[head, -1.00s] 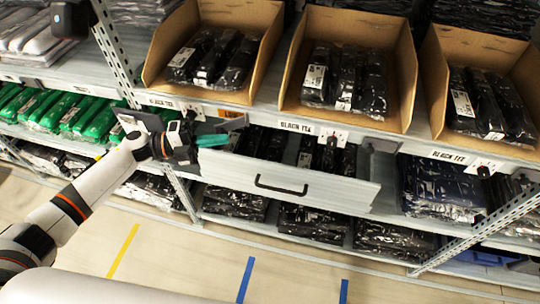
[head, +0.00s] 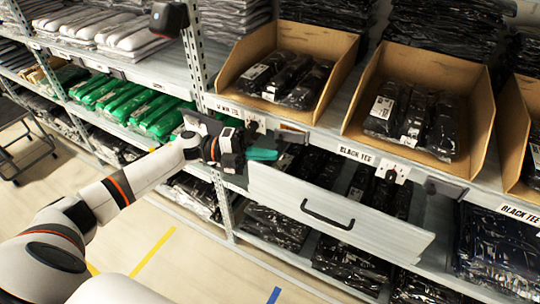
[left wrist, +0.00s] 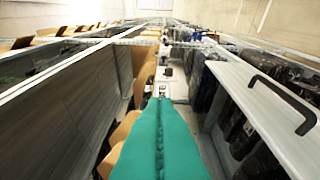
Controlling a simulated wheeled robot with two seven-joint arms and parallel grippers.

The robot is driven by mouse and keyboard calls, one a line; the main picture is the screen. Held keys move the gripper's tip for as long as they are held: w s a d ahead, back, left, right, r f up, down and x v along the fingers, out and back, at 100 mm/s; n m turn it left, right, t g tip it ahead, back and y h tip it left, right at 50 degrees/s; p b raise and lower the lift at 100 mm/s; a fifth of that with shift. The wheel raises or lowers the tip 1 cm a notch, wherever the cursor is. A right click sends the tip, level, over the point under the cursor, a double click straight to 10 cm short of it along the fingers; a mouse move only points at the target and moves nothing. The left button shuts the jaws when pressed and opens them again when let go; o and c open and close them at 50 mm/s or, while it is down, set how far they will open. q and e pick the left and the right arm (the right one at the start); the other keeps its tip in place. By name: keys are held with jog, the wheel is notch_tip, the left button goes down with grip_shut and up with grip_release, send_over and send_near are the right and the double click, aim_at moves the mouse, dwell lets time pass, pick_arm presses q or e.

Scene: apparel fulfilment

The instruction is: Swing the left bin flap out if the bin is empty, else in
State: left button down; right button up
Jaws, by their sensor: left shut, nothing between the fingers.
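The left bin is an open cardboard bin (head: 232,78) on the shelf, with several black wrapped garments (head: 287,80) inside. On the shelf edge below it, beside a socket-like plate (head: 255,122), is a small grey flap (head: 292,135) with a thin orange strip showing. It seems to lie close to the edge; its exact angle is hard to tell. My left gripper (head: 263,155) has teal fingers, shut and empty, just below and left of the flap. Its closed fingers fill the lower middle of the left wrist view (left wrist: 160,140). My right gripper is out of view.
A pulled-out grey drawer (head: 385,235) with a black handle (head: 327,215) stands just right of and below my left gripper. Another cardboard bin (head: 478,110) holds black garments. Green packs (head: 130,105) lie on the left shelf. The floor in front is clear.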

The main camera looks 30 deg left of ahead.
pick_arm(q)
jog(key=w+a+b, duration=0.1)
jog(key=a+b, duration=0.2)
jog(key=a, duration=0.7)
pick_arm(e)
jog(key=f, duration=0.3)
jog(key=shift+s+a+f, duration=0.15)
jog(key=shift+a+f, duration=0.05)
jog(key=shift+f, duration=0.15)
pick_arm(q)
jog(key=shift+f, duration=0.15)
